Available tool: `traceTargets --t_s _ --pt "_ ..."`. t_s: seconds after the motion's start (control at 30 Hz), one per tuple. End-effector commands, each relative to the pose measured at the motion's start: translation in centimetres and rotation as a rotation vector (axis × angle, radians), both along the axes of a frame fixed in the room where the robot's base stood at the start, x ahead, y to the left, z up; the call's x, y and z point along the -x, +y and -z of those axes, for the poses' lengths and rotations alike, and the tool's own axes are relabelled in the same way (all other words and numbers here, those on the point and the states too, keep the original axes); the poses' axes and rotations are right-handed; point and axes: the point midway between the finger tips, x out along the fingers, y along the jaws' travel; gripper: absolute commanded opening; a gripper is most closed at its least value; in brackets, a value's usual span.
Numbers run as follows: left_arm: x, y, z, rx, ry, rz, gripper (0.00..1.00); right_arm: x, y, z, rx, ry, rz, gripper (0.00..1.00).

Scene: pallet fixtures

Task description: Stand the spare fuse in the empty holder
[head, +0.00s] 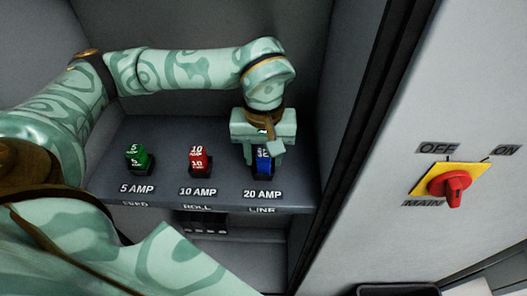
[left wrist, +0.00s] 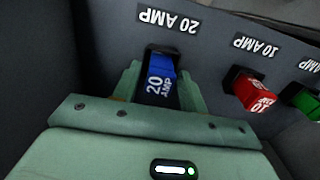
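A blue fuse (head: 263,162) marked 20 AMP stands in the black holder behind the 20 AMP label. It also shows in the left wrist view (left wrist: 159,77), between the fingers. My left gripper (head: 262,153) points down over this fuse, with one finger on each side of it. The left wrist view shows the fingers (left wrist: 161,88) very close to the fuse's sides; whether they touch it I cannot tell. A red fuse (head: 199,159) stands at 10 AMP and a green fuse (head: 136,156) at 5 AMP. My right gripper is not in view.
The fuses stand on a grey shelf (head: 225,188) inside a cabinet with close back and side walls. Below it is a lower recess with a dark block (head: 205,224). At right, a panel carries a red rotary switch (head: 450,186) on a yellow plate.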

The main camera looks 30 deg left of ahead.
Motion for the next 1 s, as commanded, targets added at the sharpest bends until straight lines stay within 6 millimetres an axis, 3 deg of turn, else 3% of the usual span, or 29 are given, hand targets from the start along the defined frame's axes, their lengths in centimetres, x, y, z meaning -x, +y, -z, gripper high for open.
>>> traceTargets --t_s 0.37,0.8,1.0 --pt "-0.1 0.0 -0.6 0.0 -0.002 0.0 0.49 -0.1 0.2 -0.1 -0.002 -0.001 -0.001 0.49" --pt "-0.1 0.0 -9.9 0.0 -0.006 0.0 0.49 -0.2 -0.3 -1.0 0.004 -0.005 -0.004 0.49" --pt "0.0 0.0 -11.9 0.0 0.0 -0.001 0.49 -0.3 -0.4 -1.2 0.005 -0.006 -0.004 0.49"
